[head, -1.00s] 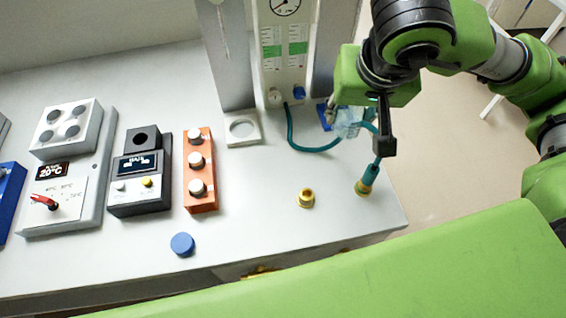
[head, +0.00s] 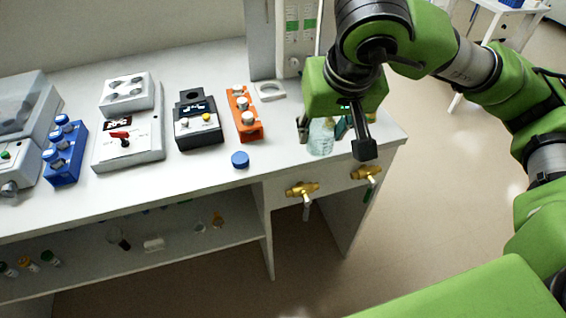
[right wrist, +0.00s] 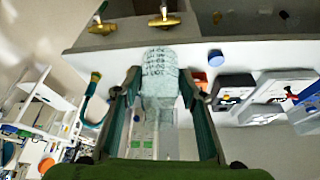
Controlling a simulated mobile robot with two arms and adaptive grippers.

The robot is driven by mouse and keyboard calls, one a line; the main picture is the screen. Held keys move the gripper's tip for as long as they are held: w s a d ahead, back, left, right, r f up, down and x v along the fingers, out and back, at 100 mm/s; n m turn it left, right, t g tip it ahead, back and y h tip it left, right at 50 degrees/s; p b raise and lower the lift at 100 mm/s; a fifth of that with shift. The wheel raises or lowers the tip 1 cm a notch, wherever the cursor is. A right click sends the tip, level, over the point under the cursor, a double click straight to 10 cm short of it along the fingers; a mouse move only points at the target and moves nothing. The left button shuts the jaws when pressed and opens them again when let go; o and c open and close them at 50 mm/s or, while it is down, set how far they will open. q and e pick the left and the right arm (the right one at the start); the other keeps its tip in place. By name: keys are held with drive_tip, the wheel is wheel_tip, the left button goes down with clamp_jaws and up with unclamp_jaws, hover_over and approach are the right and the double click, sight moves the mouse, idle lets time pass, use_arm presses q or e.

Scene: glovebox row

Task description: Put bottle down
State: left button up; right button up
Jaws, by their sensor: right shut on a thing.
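My right gripper (head: 335,138) is shut on a clear, pale bottle (head: 321,139) over the right front part of the white bench (head: 205,170). The bottle also shows between the two fingers in the right wrist view (right wrist: 160,72), with wavy marks on its body. In the head view the gripper hides part of it, and I cannot tell whether its base touches the bench. My left gripper is not in view.
A blue round cap (head: 240,160) lies near the bench's front edge. Brass taps (head: 302,189) stick out below the edge.

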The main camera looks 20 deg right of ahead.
sight(315, 125)
drive_tip(key=w, duration=0.1)
drive_tip(key=w+f+p, duration=0.1)
drive_tip(key=w, duration=0.1)
drive_tip(key=shift+a+f, duration=0.1)
drive_tip(key=w+f+p, duration=0.1)
drive_tip(key=w+f, duration=0.1)
drive_tip(key=w, duration=0.1)
drive_tip(key=w+f+p, duration=0.1)
drive_tip(key=w+f, duration=0.2)
drive_tip(key=w+a+f+p, duration=0.1)
drive_tip(key=w+f, duration=0.2)
drive_tip(key=w, duration=0.1)
drive_tip(key=shift+a, duration=0.1)
drive_tip(key=x, duration=0.1)
drive_tip(key=p+x, duration=0.1)
drive_tip(key=shift+a+f, duration=0.15)
drive_tip(key=shift+f, duration=0.35)
drive_tip(key=shift+f+p, duration=0.3)
drive_tip(key=shift+f, duration=0.2)
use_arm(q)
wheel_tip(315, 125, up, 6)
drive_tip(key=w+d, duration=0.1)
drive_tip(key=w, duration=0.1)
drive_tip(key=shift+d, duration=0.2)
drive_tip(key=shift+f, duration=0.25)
use_arm(e)
drive_tip(key=shift+f, duration=0.1)
